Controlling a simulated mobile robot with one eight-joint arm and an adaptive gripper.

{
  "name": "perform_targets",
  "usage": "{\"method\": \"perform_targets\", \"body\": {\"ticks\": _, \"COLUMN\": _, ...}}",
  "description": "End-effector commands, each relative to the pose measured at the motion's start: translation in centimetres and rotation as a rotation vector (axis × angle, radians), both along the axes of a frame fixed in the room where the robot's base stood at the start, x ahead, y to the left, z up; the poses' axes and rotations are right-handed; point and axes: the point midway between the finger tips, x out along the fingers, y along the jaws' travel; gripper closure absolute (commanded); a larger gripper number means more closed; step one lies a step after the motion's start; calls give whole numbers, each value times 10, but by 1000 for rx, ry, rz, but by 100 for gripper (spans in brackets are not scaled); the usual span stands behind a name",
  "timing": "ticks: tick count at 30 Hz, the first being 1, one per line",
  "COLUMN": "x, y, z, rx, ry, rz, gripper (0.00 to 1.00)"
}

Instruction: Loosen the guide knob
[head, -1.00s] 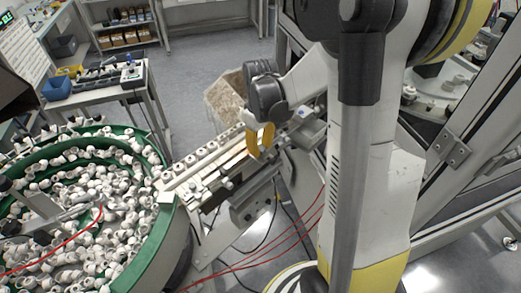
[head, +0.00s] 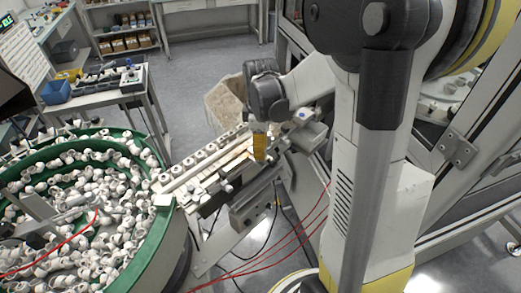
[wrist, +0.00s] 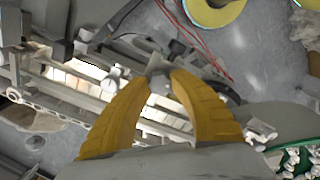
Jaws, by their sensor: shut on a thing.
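My gripper (head: 259,157) points down at the right-hand end of the inclined feed rail (head: 205,160). Its yellow fingers also show in the wrist view (wrist: 163,74), with their tips closed around a small grey guide knob (wrist: 158,65) at the rail's side. The fingers hide most of this knob, and it cannot be made out in the head view. A second, pale knob (head: 226,187) sticks out of the rail's near side, free of the gripper; it also shows in the wrist view (wrist: 111,77).
A green-rimmed bowl (head: 165,179) full of white caps stands at the left. Red cables (head: 290,243) hang below the rail. A machine frame (head: 455,150) stands close on the right. A bench with a blue bin (head: 55,92) is at the back left.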

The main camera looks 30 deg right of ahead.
Motion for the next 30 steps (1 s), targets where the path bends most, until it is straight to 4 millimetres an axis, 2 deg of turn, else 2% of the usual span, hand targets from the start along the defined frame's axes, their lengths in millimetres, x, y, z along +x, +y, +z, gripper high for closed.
{"method": "perform_targets", "body": {"ticks": 12, "x": -1, "y": 0, "z": 0, "rx": -1, "ry": 1, "rz": 5, "gripper": 100}}
{"method": "perform_targets", "body": {"ticks": 13, "x": -1, "y": 0, "z": 0, "rx": -1, "ry": 1, "rz": 5, "gripper": 65}}
{"method": "perform_targets", "body": {"ticks": 15, "x": 0, "y": 0, "z": 0, "rx": -1, "ry": 1, "rz": 5, "gripper": 49}}
{"method": "perform_targets", "body": {"ticks": 30, "x": 0, "y": 0, "z": 1, "rx": -1, "ry": 1, "rz": -37, "gripper": 49}}
